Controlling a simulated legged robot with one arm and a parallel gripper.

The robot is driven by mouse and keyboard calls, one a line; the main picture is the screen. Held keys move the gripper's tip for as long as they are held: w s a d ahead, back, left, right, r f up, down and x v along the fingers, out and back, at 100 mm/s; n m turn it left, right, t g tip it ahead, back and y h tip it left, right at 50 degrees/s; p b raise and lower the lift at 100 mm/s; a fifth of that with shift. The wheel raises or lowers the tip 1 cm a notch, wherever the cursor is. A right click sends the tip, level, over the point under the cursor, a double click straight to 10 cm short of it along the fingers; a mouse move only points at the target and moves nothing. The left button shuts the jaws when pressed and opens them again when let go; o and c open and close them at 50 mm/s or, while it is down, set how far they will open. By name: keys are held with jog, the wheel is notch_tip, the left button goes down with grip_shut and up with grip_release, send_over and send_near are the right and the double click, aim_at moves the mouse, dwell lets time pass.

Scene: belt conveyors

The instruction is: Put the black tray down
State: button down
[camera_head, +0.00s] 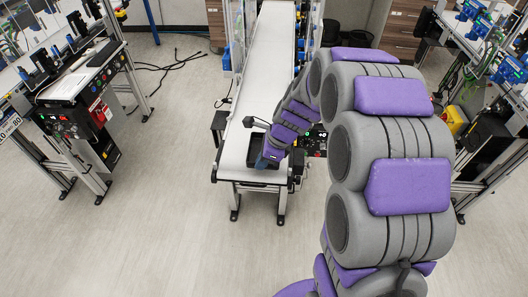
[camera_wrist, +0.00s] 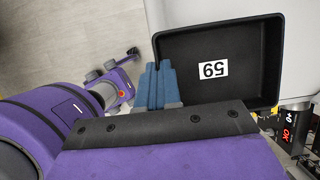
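In the head view the tray (camera_head: 254,150) is at the near end of the white conveyor belt, partly hidden by my gripper. My gripper (camera_wrist: 160,86) has blue fingers close together at the tray's left wall, seemingly with the wall between them. In the head view my gripper (camera_head: 267,160) points down at the tray. I cannot tell whether the tray touches the belt or hangs just above it. The tray looks empty apart from the label.
The white conveyor belt (camera_head: 262,75) runs away from me and is clear beyond the tray. A control box with lit buttons (camera_head: 315,140) sits at its right edge. Workbenches stand left (camera_head: 75,85) and right. Cables (camera_head: 170,68) lie on the floor at left.

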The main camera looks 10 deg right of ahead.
jog(key=s+a+r+p, duration=0.1)
jog(key=s+a, duration=0.3)
jog(key=s, duration=0.6)
jog(key=shift+s+a, duration=0.2)
jog(key=shift+a, duration=0.1)
